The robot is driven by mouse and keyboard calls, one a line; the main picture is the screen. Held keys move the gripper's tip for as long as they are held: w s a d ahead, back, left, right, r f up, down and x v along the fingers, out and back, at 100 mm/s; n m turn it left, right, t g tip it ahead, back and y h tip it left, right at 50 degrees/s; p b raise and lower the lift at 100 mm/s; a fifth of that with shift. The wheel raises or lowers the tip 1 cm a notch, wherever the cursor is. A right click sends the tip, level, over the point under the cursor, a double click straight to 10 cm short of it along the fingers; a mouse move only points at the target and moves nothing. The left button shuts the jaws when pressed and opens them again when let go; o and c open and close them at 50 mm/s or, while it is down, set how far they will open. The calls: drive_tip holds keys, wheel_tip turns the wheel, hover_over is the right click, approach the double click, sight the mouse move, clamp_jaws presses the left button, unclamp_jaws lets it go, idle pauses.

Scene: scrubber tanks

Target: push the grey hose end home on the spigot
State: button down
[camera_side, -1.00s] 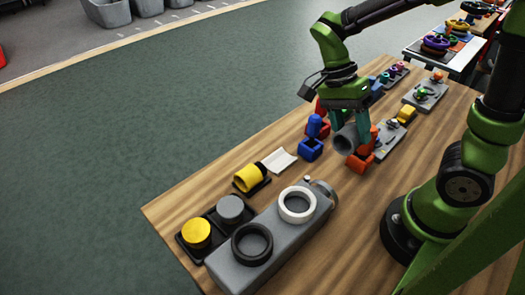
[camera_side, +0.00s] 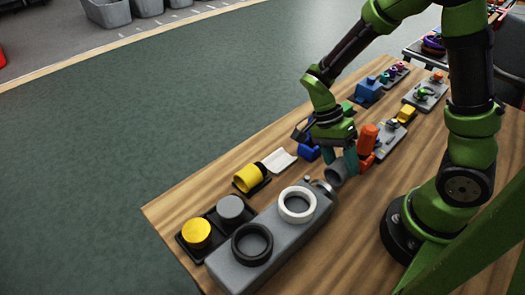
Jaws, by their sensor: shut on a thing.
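The grey hose end (camera_side: 335,174) is a short dark grey tube. My gripper (camera_side: 340,161) is shut on it and holds it low over the table, at the right end of the grey tank (camera_side: 272,237). The spigot (camera_side: 321,187) sticks out of that end of the tank, with a light metal ring and a small knob near it. The hose end is close beside the spigot. I cannot tell whether they touch or whether they line up. The gripper's fingers partly hide the hose end.
An orange holder (camera_side: 367,142) stands just right of my gripper, and a blue one (camera_side: 307,151) is partly hidden behind it. White (camera_side: 297,204) and black (camera_side: 252,244) rings top the tank. A yellow cylinder (camera_side: 249,177) and a black tray with two caps (camera_side: 213,219) lie left.

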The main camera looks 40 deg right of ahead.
sight(334, 176)
wheel_tip(334, 176, down, 2)
drive_tip(key=shift+f, duration=0.1)
drive_tip(key=shift+a, duration=1.05)
drive_tip(key=shift+a, duration=1.8)
idle(1.5)
drive_tip(key=shift+c, duration=1.6)
unclamp_jaws()
drive_tip(key=shift+d, duration=0.1)
